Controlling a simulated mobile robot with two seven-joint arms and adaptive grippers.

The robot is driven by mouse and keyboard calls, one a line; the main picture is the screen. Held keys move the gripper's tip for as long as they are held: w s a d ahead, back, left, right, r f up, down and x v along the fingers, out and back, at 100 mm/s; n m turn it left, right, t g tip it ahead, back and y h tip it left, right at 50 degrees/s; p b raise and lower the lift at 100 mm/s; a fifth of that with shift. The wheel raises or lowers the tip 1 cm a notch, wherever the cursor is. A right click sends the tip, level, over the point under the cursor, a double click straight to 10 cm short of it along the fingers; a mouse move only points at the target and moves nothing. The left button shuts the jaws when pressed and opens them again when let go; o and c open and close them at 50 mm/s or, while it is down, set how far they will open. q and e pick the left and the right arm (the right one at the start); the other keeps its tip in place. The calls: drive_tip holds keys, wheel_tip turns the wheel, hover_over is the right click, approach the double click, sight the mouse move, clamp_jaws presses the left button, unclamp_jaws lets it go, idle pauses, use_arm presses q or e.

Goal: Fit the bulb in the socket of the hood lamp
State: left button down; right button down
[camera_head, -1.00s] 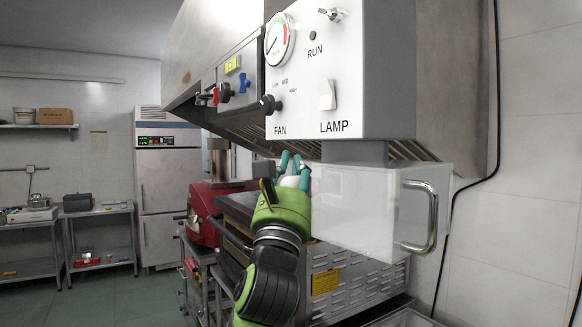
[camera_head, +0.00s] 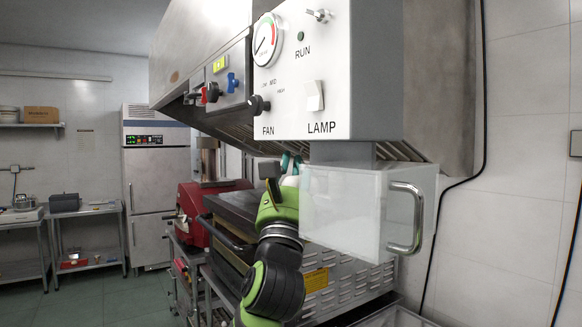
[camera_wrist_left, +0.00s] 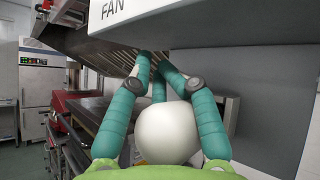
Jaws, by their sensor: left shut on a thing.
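My left gripper (camera_head: 289,162) has teal fingers and a green body. It is raised under the control box of the hood, at the left edge of the clear lamp cover (camera_head: 345,210), and partly behind it. In the left wrist view, the gripper (camera_wrist_left: 152,62) is shut on a round white bulb (camera_wrist_left: 168,134), its fingers reaching past it on both sides. The cover has a metal handle on its right and hangs below the box marked LAMP (camera_head: 375,70). The socket is not visible in either view. My right gripper is not in view.
The hood's slatted underside (camera_head: 240,125) slopes above the gripper. A vented steel oven (camera_head: 345,285) stands below, with a red machine (camera_head: 195,210) to its left. A grey panel (camera_wrist_left: 240,95) fills the right of the wrist view, close to the fingers.

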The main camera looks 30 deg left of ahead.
use_arm(q)
drive_tip(key=shift+w+d, duration=0.2)
drive_tip(key=shift+w, duration=0.2)
drive_tip(key=c, duration=0.9)
unclamp_jaws()
drive_tip(key=shift+c, duration=0.2)
drive_tip(key=shift+w+d, duration=0.1)
drive_tip(key=shift+w, duration=0.05)
drive_tip(key=v, duration=0.7)
drive_tip(key=shift+s+f, duration=0.2)
